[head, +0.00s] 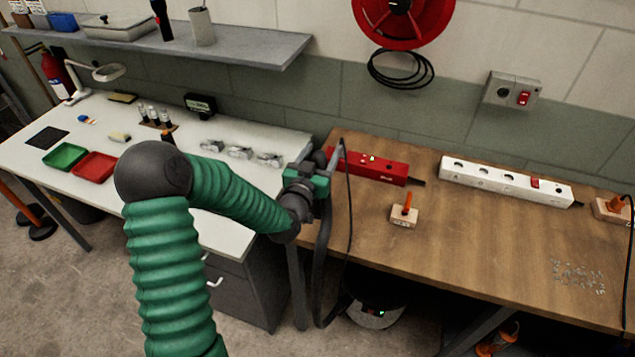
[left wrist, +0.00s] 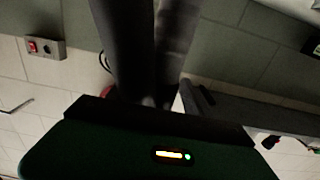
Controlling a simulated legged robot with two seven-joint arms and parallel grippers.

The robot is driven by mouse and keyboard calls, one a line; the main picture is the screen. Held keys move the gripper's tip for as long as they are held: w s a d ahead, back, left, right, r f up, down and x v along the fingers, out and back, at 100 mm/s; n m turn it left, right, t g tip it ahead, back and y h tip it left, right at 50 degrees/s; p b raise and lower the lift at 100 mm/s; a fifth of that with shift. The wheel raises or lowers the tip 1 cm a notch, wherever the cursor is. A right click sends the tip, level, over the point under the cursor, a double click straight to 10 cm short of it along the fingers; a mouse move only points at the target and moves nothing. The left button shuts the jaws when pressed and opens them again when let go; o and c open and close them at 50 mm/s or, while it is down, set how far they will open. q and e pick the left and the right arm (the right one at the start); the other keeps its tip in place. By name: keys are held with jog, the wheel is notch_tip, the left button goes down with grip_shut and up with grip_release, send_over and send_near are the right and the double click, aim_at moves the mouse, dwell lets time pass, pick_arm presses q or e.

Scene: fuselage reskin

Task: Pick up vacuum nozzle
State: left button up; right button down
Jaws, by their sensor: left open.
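My left gripper (head: 322,168) is at the left end of the wooden bench, at the end of my green-sleeved arm. It is open. A grey tubular piece, seemingly the vacuum nozzle (head: 336,154), stands right at its fingers; I cannot tell whether they touch. A dark hose (head: 321,265) hangs from there past the bench edge toward a rounded dark vacuum unit (head: 375,308) on the floor. In the left wrist view, dark long shapes (left wrist: 150,50) rise above the gripper body; which are fingers and which is nozzle is unclear. My right gripper is out of view.
The wooden bench (head: 470,240) holds a red power strip (head: 370,166), a white power strip (head: 505,182), a small block with an orange piece (head: 404,215) and scattered small parts (head: 578,275). A white table (head: 225,200) with trays adjoins on the left.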

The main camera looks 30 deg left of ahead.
pick_arm(q)
jog(key=shift+d+r, duration=0.1)
jog(key=shift+d, duration=0.3)
jog(key=c, duration=1)
jog(key=shift+c, duration=1.2)
jog(key=shift+a, duration=0.15)
grip_shut()
